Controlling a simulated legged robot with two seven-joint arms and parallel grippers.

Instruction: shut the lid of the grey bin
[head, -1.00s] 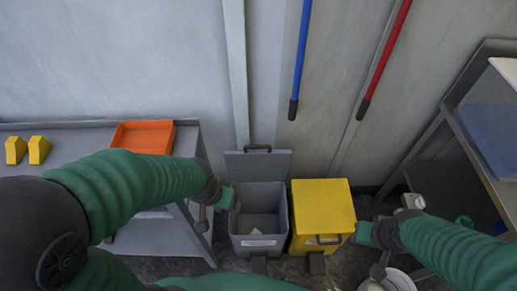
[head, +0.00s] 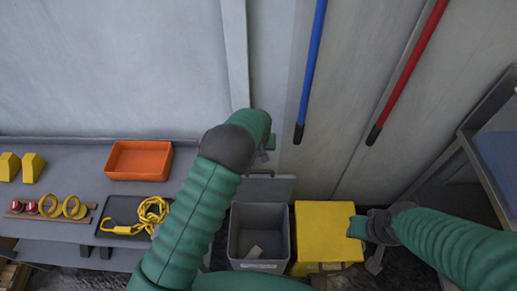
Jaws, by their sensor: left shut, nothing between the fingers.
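The grey bin (head: 280,238) stands on the floor by the wall, open, with a small pale item inside. Its grey lid (head: 283,189) is raised at the back, with a dark handle at its top edge. My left gripper (head: 269,143) is shut and empty, and shows just above the lid's handle near the wall. I cannot tell whether it touches the lid. My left forearm covers the bin's left surroundings. My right gripper (head: 357,228) is at the right edge of the yellow bin; its finger opening is not clear.
The closed yellow bin (head: 322,232) stands right beside the grey bin. A grey bench (head: 85,185) at left holds an orange tray (head: 139,160) and a yellow chain (head: 149,215). Blue (head: 312,70) and red (head: 408,70) poles lean on the wall. A rack stands at right.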

